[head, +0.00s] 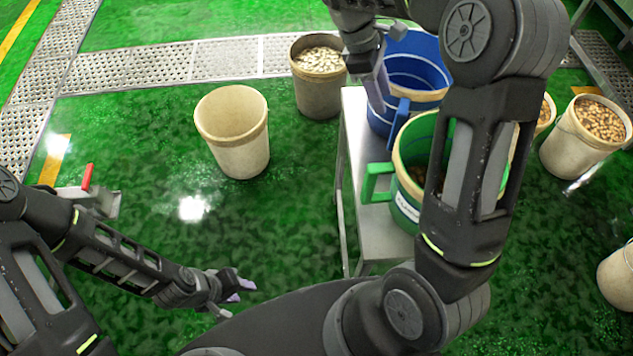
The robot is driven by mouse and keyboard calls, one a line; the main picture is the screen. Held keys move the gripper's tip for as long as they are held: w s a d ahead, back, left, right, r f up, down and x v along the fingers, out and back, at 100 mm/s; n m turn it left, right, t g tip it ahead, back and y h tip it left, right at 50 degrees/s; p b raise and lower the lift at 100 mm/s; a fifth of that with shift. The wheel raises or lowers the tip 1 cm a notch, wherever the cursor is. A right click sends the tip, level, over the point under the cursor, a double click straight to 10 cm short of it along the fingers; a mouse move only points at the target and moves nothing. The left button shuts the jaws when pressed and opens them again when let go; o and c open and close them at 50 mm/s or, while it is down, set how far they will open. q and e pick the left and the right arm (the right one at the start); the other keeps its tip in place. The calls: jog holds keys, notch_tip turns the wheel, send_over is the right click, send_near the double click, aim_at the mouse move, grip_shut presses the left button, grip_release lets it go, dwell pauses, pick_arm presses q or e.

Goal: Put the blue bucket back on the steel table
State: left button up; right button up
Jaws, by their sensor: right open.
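The blue bucket (417,67) is at the far end of the steel table (358,130), upright, and appears to stand on it. Its blue inside shows, and a blue handle is on its near side. Its lower part is partly hidden by the green bucket. My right gripper (378,95) is open and points down at the left side of the blue bucket's rim. I cannot tell if its fingers touch the bucket. My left gripper (238,288) is low over the green floor, left of the table and away from the buckets; its finger gap is unclear.
A green bucket (405,208) with brown contents stands on the table's near part, partly hidden by my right arm. An empty beige bucket (232,150) and a filled one (318,92) stand on the floor to the left. More filled buckets (580,150) stand at right.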

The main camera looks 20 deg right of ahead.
jog(key=s+a+f+m+t+y, duration=0.1)
jog(key=s+a+f+y, duration=0.1)
jog(key=a+f, duration=0.65)
jog(key=s+a+f+m+y, duration=0.15)
jog(key=a+f, duration=0.35)
jog(key=f, duration=0.6)
jog(key=s+a+f+m+t+y, duration=0.2)
jog(key=s+a+f+m+y, duration=0.2)
jog(key=s+a+f+m, duration=0.5)
jog(key=s+a+f, duration=0.3)
jog(key=s+a, duration=0.2)
jog(key=s, duration=0.1)
jog(key=shift+s+f+t, duration=0.2)
jog(key=shift+s+t, duration=0.1)
jog(key=shift+s, duration=0.05)
jog(key=shift+a, duration=0.1)
jog(key=shift+c, duration=0.6)
